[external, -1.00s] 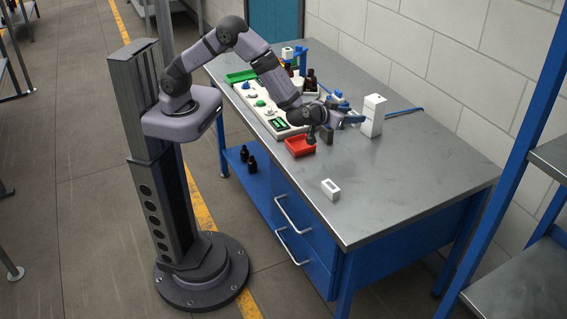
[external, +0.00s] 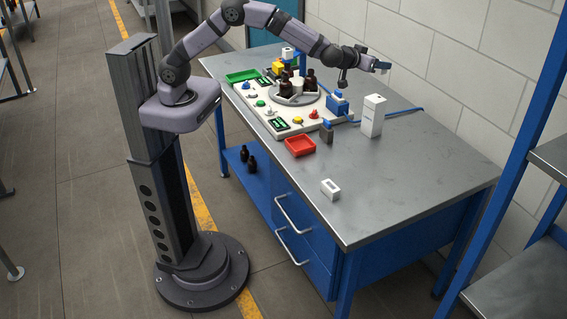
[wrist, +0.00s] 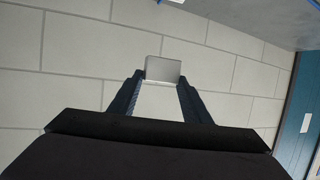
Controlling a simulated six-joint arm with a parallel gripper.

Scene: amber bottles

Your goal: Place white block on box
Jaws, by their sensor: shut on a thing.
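My gripper (external: 384,66) is raised high over the back of the bench, fingers pointing right toward the wall. In the wrist view it is shut on a pale grey-white block (wrist: 163,70), held between the two dark fingertips. The block is tiny and hard to make out in the external view. A tall white box (external: 371,117) stands upright on the bench below and apart from the gripper. A small white block (external: 330,190) with a dark rectangle on top lies near the front of the bench.
A red tray (external: 300,146) and a green tray (external: 242,76) sit on the bench. A white panel (external: 262,104) with coloured knobs and a carousel of amber bottles (external: 310,82) stand behind. A blue device (external: 338,108) is left of the tall box. The right bench surface is clear.

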